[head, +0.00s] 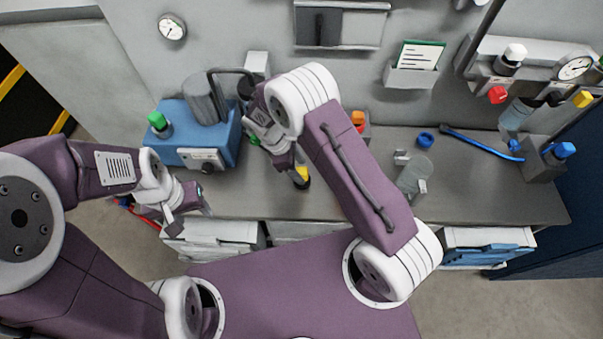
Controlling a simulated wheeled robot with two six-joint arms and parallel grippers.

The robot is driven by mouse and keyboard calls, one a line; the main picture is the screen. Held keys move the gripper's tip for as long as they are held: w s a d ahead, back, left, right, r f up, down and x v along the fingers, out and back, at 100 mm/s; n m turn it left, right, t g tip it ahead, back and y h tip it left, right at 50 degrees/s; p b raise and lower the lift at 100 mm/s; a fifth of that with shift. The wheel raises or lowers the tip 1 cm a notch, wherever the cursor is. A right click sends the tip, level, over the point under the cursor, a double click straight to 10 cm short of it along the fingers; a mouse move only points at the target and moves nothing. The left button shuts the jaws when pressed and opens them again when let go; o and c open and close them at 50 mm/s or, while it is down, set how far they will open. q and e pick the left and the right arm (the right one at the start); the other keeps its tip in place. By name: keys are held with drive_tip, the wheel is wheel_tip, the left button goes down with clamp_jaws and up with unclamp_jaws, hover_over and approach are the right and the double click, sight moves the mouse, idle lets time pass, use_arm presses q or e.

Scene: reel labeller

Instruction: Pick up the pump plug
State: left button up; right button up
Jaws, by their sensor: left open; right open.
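A small black and yellow piece (302,178) stands on the grey bench just beyond the tips of my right gripper; it may be the pump plug, but I cannot tell for sure. My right gripper (293,168) is open and points down at the bench beside it, partly covering it. I cannot tell whether they touch. The blue pump unit (225,150), with a grey cylinder (200,98) and a black hose, stands to the left. My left gripper (185,208) is open and empty at the bench's front left edge, well away from the piece.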

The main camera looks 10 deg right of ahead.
drive_tip(key=shift+s+d+f, duration=0.1)
drive_tip(key=shift+d+f, duration=0.2)
drive_tip(key=shift+f, duration=0.25)
drive_tip(key=shift+d+f, duration=0.2)
drive_tip(key=shift+f, duration=0.25)
clamp_jaws()
drive_tip(key=shift+r, duration=0.1)
